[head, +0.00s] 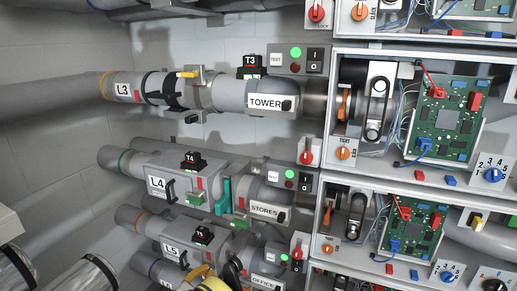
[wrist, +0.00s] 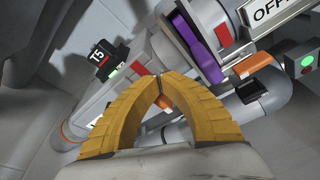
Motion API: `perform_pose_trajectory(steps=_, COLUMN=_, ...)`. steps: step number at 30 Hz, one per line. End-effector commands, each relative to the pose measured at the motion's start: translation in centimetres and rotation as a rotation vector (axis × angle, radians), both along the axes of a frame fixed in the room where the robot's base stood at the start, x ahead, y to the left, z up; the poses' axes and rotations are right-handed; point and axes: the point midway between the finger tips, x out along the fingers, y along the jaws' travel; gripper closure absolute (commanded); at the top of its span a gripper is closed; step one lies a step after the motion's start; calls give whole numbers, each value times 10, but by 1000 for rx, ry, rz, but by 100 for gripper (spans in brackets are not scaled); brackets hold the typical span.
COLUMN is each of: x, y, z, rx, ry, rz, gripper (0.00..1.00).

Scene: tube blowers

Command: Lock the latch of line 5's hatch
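Line 5's pipe carries the L5 label (head: 171,250) on a grey hatch housing with a black handle (head: 184,258), low in the head view. Its black T5 unit (head: 203,234) sits on top and also shows in the wrist view (wrist: 103,55).
A purple lever (wrist: 197,45) stands on the pipe just beyond my fingers. The OFFICE sign (head: 264,284) and a switch box with a green lamp (wrist: 307,61) are to the right. Line 4's housing (head: 158,185) is above. Grey wall and floor are at left.

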Motion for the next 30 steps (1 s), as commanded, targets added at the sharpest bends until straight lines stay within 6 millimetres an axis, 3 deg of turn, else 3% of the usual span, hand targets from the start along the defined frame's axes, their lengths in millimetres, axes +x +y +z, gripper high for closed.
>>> perform_pose_trajectory(steps=30, x=-5, y=-11, z=-5, rx=0, ry=0, rz=0, gripper=100)
